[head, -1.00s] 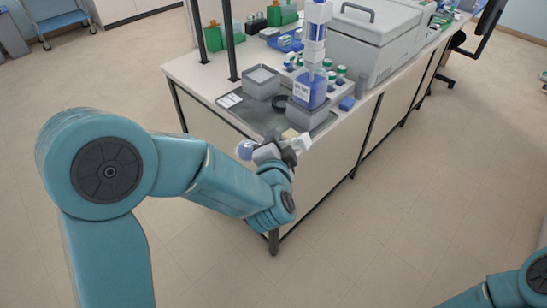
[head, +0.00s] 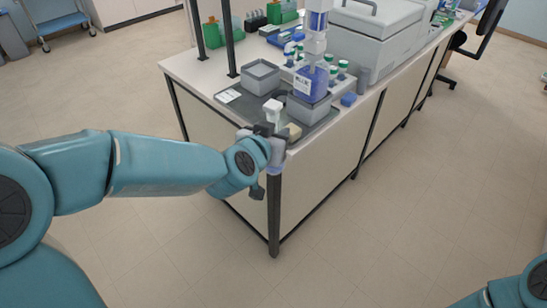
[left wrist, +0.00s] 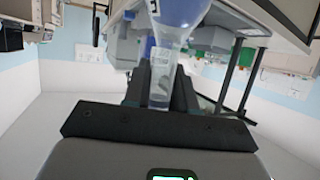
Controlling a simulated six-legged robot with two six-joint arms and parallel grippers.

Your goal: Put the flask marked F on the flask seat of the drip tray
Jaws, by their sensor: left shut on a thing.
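My left gripper (head: 266,134) is shut on the neck of a flask (left wrist: 162,72) at the bench's near corner. The flask has a clear neck and a rounded body with blue liquid; a dark mark on it is only partly seen in the left wrist view. The grey drip tray (head: 243,109) lies on the bench just behind the gripper. A dark ring (head: 281,97) on the tray is mostly hidden behind the flask's top. My right gripper is out of view.
Green-capped vials (head: 342,67) and a large grey machine (head: 375,40) stand behind. A dark shelf post (head: 229,40) rises at left.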

